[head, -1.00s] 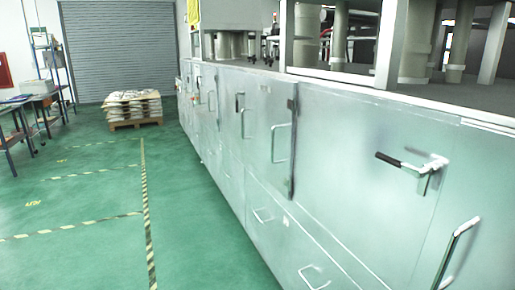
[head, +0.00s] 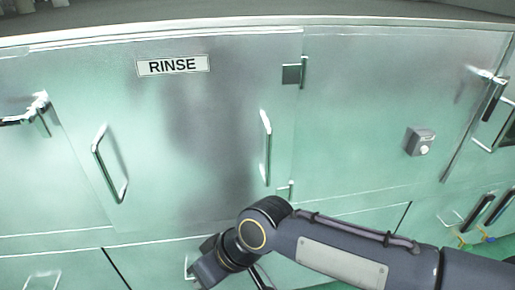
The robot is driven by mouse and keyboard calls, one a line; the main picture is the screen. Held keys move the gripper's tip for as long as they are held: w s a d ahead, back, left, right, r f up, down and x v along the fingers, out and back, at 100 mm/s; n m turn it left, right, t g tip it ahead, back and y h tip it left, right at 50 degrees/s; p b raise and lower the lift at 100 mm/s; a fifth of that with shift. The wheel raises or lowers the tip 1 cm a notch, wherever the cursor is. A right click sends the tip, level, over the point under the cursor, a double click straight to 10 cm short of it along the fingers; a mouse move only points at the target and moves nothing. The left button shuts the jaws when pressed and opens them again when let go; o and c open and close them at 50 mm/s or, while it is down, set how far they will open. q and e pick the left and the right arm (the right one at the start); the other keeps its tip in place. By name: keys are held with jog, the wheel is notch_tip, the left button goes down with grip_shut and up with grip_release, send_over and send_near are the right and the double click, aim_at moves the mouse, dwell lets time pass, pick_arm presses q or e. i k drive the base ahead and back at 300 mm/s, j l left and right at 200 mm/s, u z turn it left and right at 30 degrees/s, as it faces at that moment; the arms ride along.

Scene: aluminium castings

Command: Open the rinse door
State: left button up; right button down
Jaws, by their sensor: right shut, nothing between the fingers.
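The rinse door (head: 215,100) is a flat metal panel in the cabinet front, under a white RINSE label (head: 173,66). It looks shut and flush with the panels around it. One upright bar handle (head: 266,148) sits near its right edge and another bar handle (head: 110,165) near its left side. My right arm comes in from the right along the bottom. My right gripper (head: 208,270) is low in front of the drawer row, below the door and apart from both upright handles. It is shut and empty, its tips hard to make out. My left gripper is out of view.
A lever latch (head: 38,112) juts out at the left. A small grey box with a knob (head: 419,141) is on the panel to the right. Further handles stick out at the far right. A drawer handle (head: 42,280) shows at bottom left.

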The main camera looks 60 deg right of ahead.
aim_at(165, 131)
jog(key=z, duration=1.45)
